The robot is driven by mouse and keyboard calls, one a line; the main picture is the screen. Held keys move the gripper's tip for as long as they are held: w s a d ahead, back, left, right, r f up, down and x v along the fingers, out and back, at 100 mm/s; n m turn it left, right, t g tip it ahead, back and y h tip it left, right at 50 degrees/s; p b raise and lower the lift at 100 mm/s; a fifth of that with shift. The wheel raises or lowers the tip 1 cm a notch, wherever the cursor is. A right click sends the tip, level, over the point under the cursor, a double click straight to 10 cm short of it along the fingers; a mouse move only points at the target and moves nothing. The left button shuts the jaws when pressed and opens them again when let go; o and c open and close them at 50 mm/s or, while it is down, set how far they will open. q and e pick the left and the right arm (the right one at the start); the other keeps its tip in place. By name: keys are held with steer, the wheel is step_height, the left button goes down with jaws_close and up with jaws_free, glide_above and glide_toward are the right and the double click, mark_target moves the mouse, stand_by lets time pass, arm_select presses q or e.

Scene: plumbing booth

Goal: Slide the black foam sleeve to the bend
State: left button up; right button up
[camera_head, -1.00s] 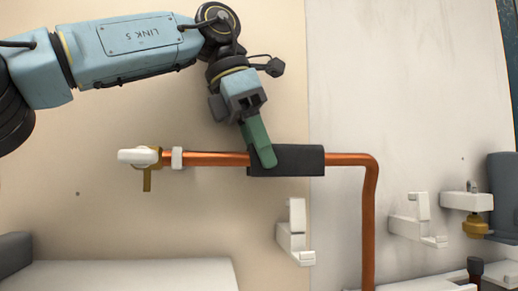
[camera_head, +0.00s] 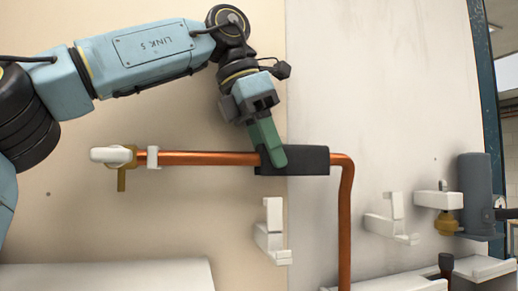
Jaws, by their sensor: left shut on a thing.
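The black foam sleeve (camera_head: 308,160) sits around the horizontal copper pipe (camera_head: 205,158), near its right end. A short stretch of bare copper shows between the sleeve's right end and the bend (camera_head: 345,162), where the pipe turns down. My left gripper (camera_head: 274,156) reaches down from above and is shut on the sleeve near its left end. Its green finger covers part of the sleeve's front; the far finger is hidden. My right gripper is not in view.
A white valve handle (camera_head: 108,154) and a white clip (camera_head: 152,157) are at the pipe's left. White brackets (camera_head: 270,235) (camera_head: 388,222) stick out below. A grey cylinder (camera_head: 474,190) and a brass fitting (camera_head: 446,223) stand at right. The wall above the bend is clear.

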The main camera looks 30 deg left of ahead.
arm_select(q)
steer(key=shift+w+d, duration=0.85)
steer(key=shift+w, duration=0.2)
steer(key=o, duration=1.1)
steer(key=shift+s, duration=0.1)
